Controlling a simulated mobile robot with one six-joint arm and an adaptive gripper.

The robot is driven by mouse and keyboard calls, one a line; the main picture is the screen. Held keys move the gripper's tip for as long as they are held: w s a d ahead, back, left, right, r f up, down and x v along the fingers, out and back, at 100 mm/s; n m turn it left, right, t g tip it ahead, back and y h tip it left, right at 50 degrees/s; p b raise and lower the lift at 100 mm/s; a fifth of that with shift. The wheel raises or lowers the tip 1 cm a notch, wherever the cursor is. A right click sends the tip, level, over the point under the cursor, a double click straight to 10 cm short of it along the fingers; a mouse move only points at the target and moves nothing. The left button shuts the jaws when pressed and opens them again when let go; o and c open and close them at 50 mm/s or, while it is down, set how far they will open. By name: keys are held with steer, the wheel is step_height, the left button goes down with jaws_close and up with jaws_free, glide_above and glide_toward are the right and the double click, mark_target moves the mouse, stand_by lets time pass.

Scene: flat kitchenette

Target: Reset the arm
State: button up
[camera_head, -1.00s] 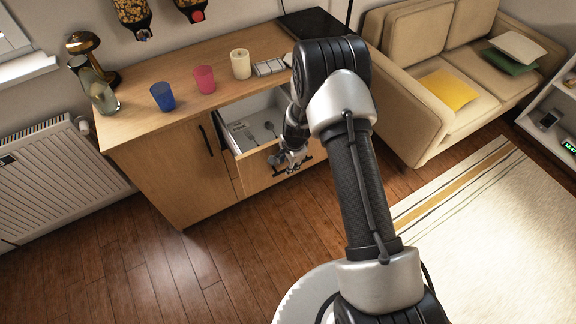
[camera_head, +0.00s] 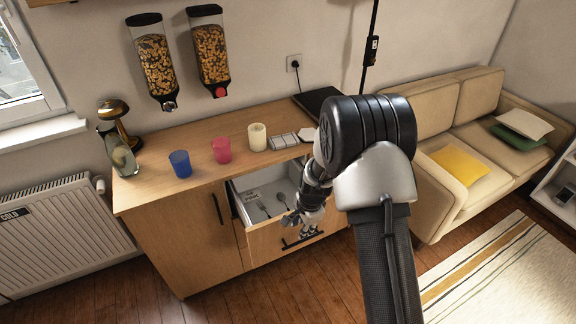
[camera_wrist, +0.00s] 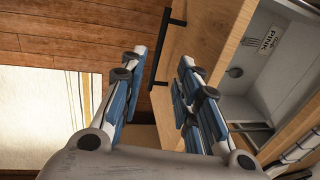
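My gripper (camera_head: 306,220) hangs in front of the open drawer (camera_head: 246,206), close to the black handle (camera_head: 302,241) on its front. In the wrist view the two blue-padded fingers of my gripper (camera_wrist: 164,57) are spread well apart with nothing held between them. The handle (camera_wrist: 157,60) appears beyond and between the fingertips; I see no clear contact. The drawer (camera_wrist: 235,108) lies to the right there. My arm bends over the right end of the counter in the head view and hides part of it.
The wooden counter (camera_head: 205,138) carries a blue cup (camera_head: 180,164), a pink cup (camera_head: 221,150), a cream cup (camera_head: 257,137), a glass vase (camera_head: 121,156) and a lamp (camera_head: 117,118). Cutlery lies in the drawer. A sofa (camera_head: 437,190) stands right; a radiator (camera_head: 62,235) stands left.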

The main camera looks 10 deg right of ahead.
steer(key=s+r+n+t, duration=0.1)
steer(key=s+r+n, duration=0.25)
steer(key=r, duration=0.75)
steer(key=s+r+n, duration=0.3)
steer(key=s+r, duration=0.2)
steer(key=r, duration=0.7)
steer(key=s+r+n, duration=0.4)
steer(key=s, duration=0.7)
steer(key=s+r+n+t, duration=0.1)
steer(key=s+r+n, duration=0.3)
steer(key=s, duration=0.7)
steer(key=shift+s+d+r+t+h, duration=0.3)
steer(key=shift+d+r, duration=0.1)
steer(key=shift+r, duration=0.15)
